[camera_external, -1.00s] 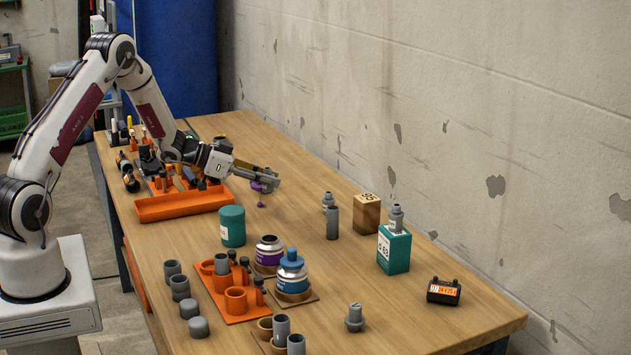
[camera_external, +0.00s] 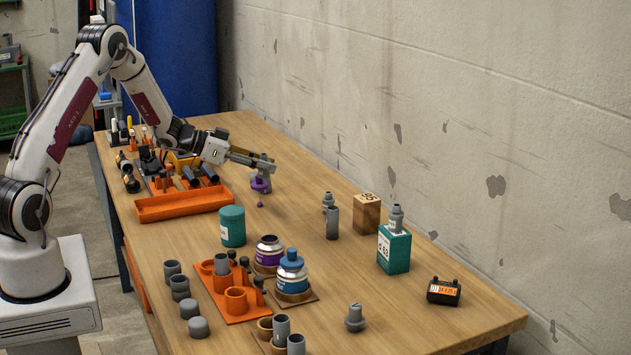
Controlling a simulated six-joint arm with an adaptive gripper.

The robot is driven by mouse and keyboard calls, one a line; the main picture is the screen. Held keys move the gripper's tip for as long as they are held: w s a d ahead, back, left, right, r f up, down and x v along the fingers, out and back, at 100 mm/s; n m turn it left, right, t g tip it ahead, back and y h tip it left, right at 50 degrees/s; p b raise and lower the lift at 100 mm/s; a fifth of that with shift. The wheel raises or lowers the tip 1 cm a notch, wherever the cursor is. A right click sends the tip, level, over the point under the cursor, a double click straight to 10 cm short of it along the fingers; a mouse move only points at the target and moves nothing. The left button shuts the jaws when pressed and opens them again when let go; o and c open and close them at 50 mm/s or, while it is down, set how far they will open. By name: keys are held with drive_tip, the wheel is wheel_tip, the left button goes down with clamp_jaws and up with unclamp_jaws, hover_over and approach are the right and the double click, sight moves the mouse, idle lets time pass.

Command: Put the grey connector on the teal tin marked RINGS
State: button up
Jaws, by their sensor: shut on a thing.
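The teal tin (camera_external: 233,227) stands upright with its lid on, left of the table's middle; its label is too small to read. A grey connector (camera_external: 355,318) stands alone on the near part of the table. Other grey fittings like it stand beside the wooden block (camera_external: 328,202) and on top of a teal box (camera_external: 397,217). I cannot tell which one is meant. My gripper (camera_external: 264,167) is beyond the tin, shut on a purple cap (camera_external: 261,185) with a small purple tip hanging below it, held above the table.
An open purple-labelled can (camera_external: 269,250) and a blue-capped can (camera_external: 291,271) stand near an orange holder (camera_external: 236,303). Grey pipe pieces (camera_external: 179,287) stand left. An orange tray (camera_external: 184,205) lies behind. A meter (camera_external: 443,292) sits right. The table's centre right is fairly clear.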

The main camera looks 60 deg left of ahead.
drive_tip(key=s+d+r, duration=0.2)
drive_tip(key=s+r, duration=0.4)
hover_over(232, 210)
idle(0.5)
drive_tip(key=shift+f, duration=2.95)
drive_tip(key=shift+f, duration=2.1)
drive_tip(key=shift+f, duration=0.15)
